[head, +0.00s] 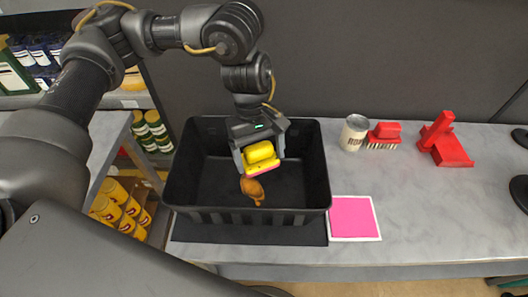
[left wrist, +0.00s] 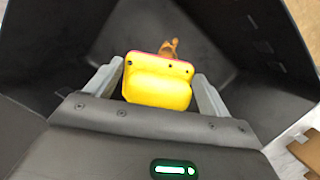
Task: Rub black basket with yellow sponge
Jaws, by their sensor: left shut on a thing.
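The black basket (head: 307,190) stands on a dark mat on the counter in the head view. Its inner walls (left wrist: 262,60) also fill much of the left wrist view. My left gripper (head: 260,166) is inside the basket opening, shut on the yellow sponge (head: 260,152). The sponge has a pink underside that faces down into the basket. In the left wrist view the sponge (left wrist: 158,90) sits between the two grey fingers. A brown-orange stain or object (head: 252,188) shows on the basket floor just in front of the sponge. I cannot tell whether the sponge touches the basket.
A pink square sheet (head: 353,217) lies right of the basket. A can (head: 354,132), a red brush (head: 384,135) and a red tool (head: 446,140) stand further right at the back. Shelves with jars (head: 122,207) are at the left. The right part of the counter is mostly clear.

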